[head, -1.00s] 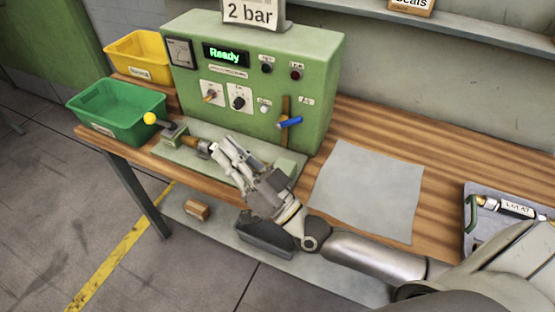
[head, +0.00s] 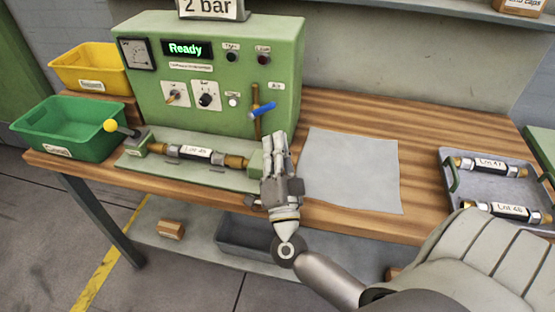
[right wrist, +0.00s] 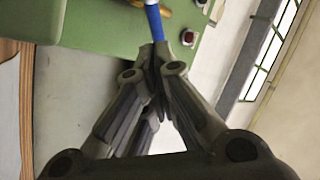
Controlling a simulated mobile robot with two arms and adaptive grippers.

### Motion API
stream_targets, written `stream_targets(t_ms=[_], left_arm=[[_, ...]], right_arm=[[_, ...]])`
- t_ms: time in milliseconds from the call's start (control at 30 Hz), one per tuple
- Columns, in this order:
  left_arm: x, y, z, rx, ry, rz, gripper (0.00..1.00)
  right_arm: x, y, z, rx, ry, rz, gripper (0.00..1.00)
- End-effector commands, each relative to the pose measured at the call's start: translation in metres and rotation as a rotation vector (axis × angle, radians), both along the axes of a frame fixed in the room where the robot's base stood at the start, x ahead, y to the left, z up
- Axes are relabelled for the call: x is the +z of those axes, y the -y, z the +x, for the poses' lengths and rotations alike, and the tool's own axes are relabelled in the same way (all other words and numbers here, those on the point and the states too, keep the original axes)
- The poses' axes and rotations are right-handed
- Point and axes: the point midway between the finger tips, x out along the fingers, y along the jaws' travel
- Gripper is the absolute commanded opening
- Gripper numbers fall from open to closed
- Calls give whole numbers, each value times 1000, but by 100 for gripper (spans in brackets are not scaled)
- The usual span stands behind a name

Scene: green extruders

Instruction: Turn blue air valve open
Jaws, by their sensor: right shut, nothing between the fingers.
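The blue air valve handle (head: 262,109) sits on a brass pipe (head: 255,124) at the right of the green machine's front (head: 150,90). It is tilted, its right end higher, and an "Air" label is beside it. In the right wrist view the blue handle (right wrist: 154,22) shows just beyond the fingertips. My right gripper (head: 275,140) is shut and empty, pointing up below the valve. Its fingers also show closed together in the right wrist view (right wrist: 153,55). I cannot tell whether the tips touch the handle. My left gripper is not in view.
A part labelled as a lot (head: 195,153) lies in the fixture before the machine, with a yellow-knobbed lever (head: 110,125) at its left. A grey mat (head: 352,170) lies right of my gripper. A tray (head: 480,185) with two parts is further right. Green (head: 65,130) and yellow (head: 90,68) bins stand left.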

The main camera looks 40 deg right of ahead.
Motion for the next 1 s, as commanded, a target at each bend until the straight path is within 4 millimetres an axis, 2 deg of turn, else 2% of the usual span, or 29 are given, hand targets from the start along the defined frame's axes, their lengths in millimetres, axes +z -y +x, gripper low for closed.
stream_targets(t_ms=[100, 333, 833, 1000], left_arm=[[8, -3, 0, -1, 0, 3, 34], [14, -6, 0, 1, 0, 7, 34], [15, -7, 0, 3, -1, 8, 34], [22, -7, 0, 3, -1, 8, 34]], right_arm=[[15, 11, 20, -1, 3, -3, 0], [26, 23, 44, 0, 0, -3, 0], [28, 27, 50, 1, -1, -1, 0], [31, 26, 50, 0, -11, -9, 0]])
